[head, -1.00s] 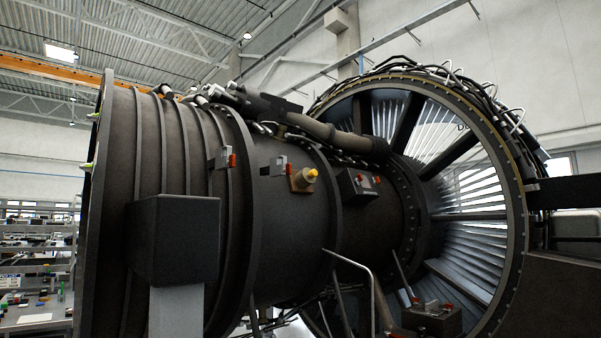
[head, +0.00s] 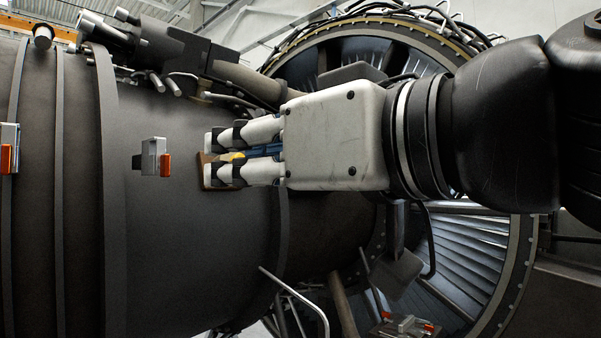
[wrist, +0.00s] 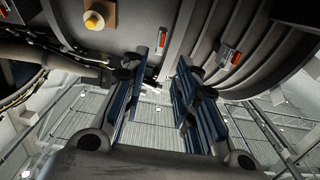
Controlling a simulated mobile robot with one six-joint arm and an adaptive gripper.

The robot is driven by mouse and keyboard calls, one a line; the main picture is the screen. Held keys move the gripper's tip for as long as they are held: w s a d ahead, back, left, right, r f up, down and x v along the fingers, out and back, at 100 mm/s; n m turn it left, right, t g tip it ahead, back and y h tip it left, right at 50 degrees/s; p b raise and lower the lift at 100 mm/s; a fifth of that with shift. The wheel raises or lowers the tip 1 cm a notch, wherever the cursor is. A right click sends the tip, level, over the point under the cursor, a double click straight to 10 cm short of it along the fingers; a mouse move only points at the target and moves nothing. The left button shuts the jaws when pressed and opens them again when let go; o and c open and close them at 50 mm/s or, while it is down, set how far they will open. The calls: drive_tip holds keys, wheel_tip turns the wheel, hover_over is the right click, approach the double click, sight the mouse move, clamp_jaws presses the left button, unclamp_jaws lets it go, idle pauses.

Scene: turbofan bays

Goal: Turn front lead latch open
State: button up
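A grey latch with an orange-red handle (head: 155,157) sits on the dark engine casing, left of my gripper in the head view. It also shows beyond the fingertips in the wrist view (wrist: 162,40). A second such latch (head: 8,150) is at the left edge, on the ribbed casing, and also in the wrist view (wrist: 230,56). I cannot tell which is the front lead latch. My gripper (head: 208,160) reaches in from the right, fingers apart and empty, its tips short of the nearer latch. In the wrist view the gripper (wrist: 160,65) shows a clear gap between its fingers.
A yellow knob (head: 236,157) on a brown plate is partly hidden behind my fingers; it shows fully in the wrist view (wrist: 93,20). Pipes (head: 250,80) run above the casing. A bent metal rail (head: 300,300) stands below. The casing around the nearer latch is clear.

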drive_tip(key=p, duration=0.4)
approach(168, 160)
drive_tip(key=x, duration=0.9)
drive_tip(key=shift+a, duration=0.1)
clamp_jaws()
